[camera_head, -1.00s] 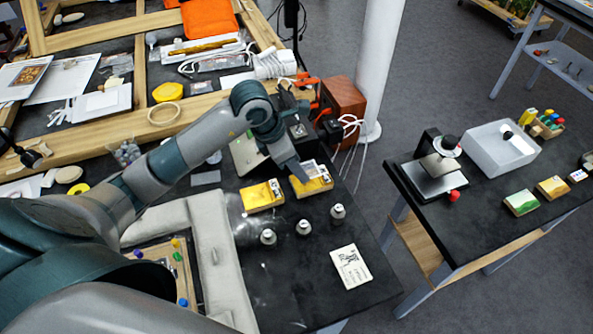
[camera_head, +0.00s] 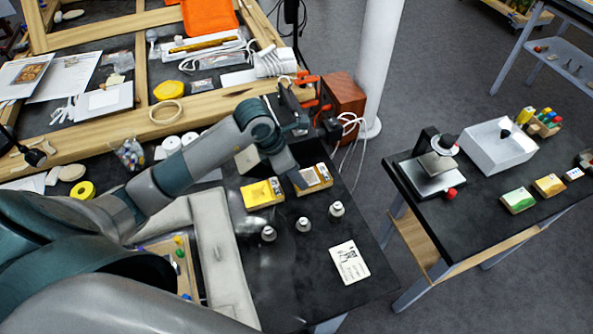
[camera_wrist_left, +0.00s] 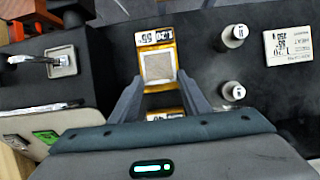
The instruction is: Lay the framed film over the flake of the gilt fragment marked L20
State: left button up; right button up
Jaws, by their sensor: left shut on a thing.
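Two yellow gilt blocks lie on the black table in the head view, a left one (camera_head: 262,194) and a right one (camera_head: 322,182). My left gripper (camera_head: 300,181) is at the right block. In the left wrist view, the fingers (camera_wrist_left: 160,82) are shut on the framed film (camera_wrist_left: 158,68), a small pale square with a light rim. The film overlaps the far yellow block (camera_wrist_left: 155,37); I cannot tell whether it touches it. Part of another yellow block (camera_wrist_left: 166,114) shows between the fingers. The block labels are too small to read surely. My right gripper is not in view.
Several small white-capped bottles (camera_head: 303,225) stand in front of the blocks. A printed card (camera_head: 349,262) lies near the right edge. A padded grey rest (camera_head: 216,250) is at the left. The table between the bottles and card is clear.

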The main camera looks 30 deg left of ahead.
pick_arm(q)
jog(key=shift+f, duration=0.1)
jog(key=shift+f, duration=0.1)
jog(key=o, duration=1)
jog(key=shift+r, duration=0.3)
jog(key=shift+a+r, duration=0.15)
jog(key=shift+r, duration=0.1)
jog(key=b+v, duration=0.3)
jog(key=v, duration=0.8)
jog(key=shift+s+r, duration=0.1)
